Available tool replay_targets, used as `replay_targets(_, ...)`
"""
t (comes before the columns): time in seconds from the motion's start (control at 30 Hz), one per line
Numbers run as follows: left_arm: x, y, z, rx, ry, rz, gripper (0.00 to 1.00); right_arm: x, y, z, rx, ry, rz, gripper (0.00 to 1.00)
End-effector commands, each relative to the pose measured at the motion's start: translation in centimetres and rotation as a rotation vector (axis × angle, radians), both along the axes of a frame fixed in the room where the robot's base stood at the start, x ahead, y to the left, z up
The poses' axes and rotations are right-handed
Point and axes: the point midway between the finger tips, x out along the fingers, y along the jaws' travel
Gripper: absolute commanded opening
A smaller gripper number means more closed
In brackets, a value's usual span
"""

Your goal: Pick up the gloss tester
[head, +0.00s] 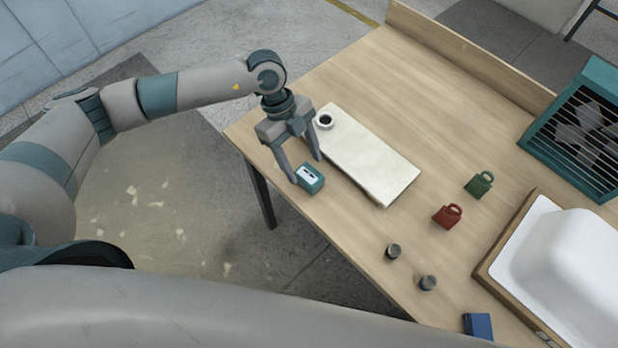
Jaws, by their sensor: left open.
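A small teal box with a pale display on top, which looks like the gloss tester (310,178), sits near the left edge of the wooden table. My left gripper (306,171) is open and points down right at it. One fingertip is at the box's left side and the other is near its far right side. I cannot tell whether the fingers touch it. My right gripper is out of the picture.
A cream panel (375,160) with a dark-centred ring (324,121) lies close behind the tester on the table (340,215). Red (447,216) and green (479,184) padlocks, two dark knobs (393,251), a blue block (478,326), a white tub shell (560,270) and a teal fan box (580,130) stand to the right.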

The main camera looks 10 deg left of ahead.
Motion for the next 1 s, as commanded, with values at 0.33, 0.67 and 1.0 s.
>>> replay_targets(0.33, -0.2, -0.5, -1.3, -0.001, 0.0, -0.001, 0.58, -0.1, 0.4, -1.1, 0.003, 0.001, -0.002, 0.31)
replay_targets(0.67, -1.0, -1.7, -4.5, 0.0, 0.0, -0.001, 0.58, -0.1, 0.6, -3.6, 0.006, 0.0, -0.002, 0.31)
replay_targets(1.0, -1.1, -1.9, -4.7, 0.0, 0.0, 0.0, 0.58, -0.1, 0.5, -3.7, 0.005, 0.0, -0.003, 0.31)
